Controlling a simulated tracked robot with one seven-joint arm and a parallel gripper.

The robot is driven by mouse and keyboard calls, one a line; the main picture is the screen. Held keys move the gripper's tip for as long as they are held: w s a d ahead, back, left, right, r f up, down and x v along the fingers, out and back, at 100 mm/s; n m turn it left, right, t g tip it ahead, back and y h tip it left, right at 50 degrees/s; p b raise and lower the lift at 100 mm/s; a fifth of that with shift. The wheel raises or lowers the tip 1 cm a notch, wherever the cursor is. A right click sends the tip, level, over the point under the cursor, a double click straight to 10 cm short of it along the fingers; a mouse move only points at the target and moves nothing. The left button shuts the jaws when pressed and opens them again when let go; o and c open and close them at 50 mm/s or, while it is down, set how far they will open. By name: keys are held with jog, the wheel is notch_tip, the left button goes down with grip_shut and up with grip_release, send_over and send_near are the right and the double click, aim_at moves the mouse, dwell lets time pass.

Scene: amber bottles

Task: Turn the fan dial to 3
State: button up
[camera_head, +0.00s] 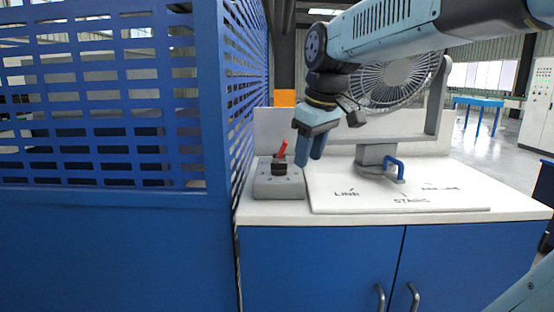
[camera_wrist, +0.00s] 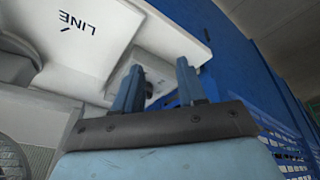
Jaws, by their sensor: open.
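The fan dial (camera_head: 279,167) is a black knob with a red pointer on a small grey box (camera_head: 279,188), at the left of the white counter. The red pointer leans up and to the right; the numbers are too small to read. My gripper (camera_head: 309,160) is open and empty, pointing down just right of the knob and apart from it. In the wrist view my gripper (camera_wrist: 157,68) shows two spread fingers with part of the grey box (camera_wrist: 158,74) behind them; the knob is not clear there. The fan (camera_head: 398,80) stands behind my arm, partly hidden.
A blue perforated partition (camera_head: 216,100) rises close to the left of the dial box. A white board (camera_head: 350,198) with printed words lies on the counter to the right. A blue hooked handle (camera_head: 401,168) stands at the fan's base. Blue cabinet doors (camera_head: 320,265) are below.

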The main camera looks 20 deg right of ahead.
jog(key=w+r+n+g, duration=0.2)
jog(key=w+r+n, duration=0.3)
jog(key=w, duration=0.5)
jog(key=r+n+g, duration=0.1)
jog(key=r+n, duration=0.1)
jog(key=n, duration=0.2)
send_over(279, 168)
jog(key=shift+h, duration=0.3)
jog(key=f, duration=1.4)
jog(key=shift+w+d+f, duration=0.1)
jog(key=shift+w, duration=0.25)
jog(key=shift+c, duration=0.2)
grip_shut()
